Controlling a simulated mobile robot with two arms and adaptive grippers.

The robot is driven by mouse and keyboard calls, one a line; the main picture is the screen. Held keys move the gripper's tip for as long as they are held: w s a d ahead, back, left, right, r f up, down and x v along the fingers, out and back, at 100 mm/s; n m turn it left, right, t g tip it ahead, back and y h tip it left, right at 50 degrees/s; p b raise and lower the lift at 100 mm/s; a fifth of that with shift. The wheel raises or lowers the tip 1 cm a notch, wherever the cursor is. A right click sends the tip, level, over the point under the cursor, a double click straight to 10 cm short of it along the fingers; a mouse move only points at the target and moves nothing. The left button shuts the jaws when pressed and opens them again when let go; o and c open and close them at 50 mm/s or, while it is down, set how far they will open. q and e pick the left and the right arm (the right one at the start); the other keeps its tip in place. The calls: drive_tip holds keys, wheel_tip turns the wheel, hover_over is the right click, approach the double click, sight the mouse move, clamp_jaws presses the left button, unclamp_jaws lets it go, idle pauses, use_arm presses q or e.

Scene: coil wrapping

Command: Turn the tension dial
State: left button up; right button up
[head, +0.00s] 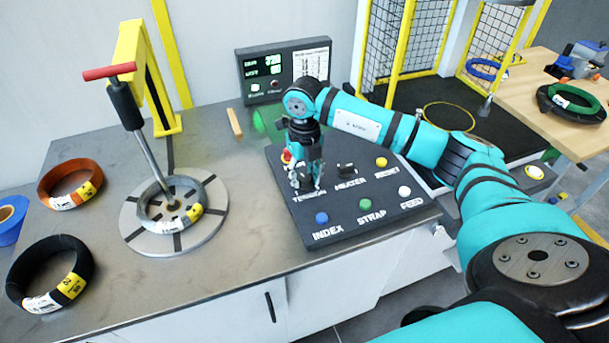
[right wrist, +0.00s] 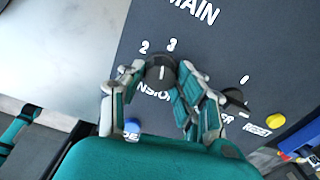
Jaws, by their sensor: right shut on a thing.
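The tension dial (right wrist: 161,72) is a round black knob with a white pointer mark on the dark control panel (head: 290,235). The numbers 2 and 3 are printed beyond it in the right wrist view, and its label is partly covered by my fingers. My right gripper (right wrist: 160,75) is shut on the dial, one finger on each side; it also shows in the head view (head: 306,186), pointing down at the panel above the word TENSION. In the head view the dial is hidden by the gripper. My left gripper is not in view.
Close by on the panel are the heater switch (head: 346,170), yellow reset button (head: 381,162), white feed button (head: 404,191), green strap button (head: 365,204) and blue index button (head: 321,218). A display box (head: 284,70) stands behind. A coil on a turntable (head: 134,233) is at left.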

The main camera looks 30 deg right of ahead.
sight(305, 177)
drive_tip(key=shift+w+r+m, duration=0.1)
drive_tip(key=shift+r+m, duration=0.05)
drive_tip(key=shift+m, duration=1.25)
drive_tip(key=o, duration=1.1)
drive_tip(key=shift+o, duration=0.2)
wheel_tip(305, 177, up, 12)
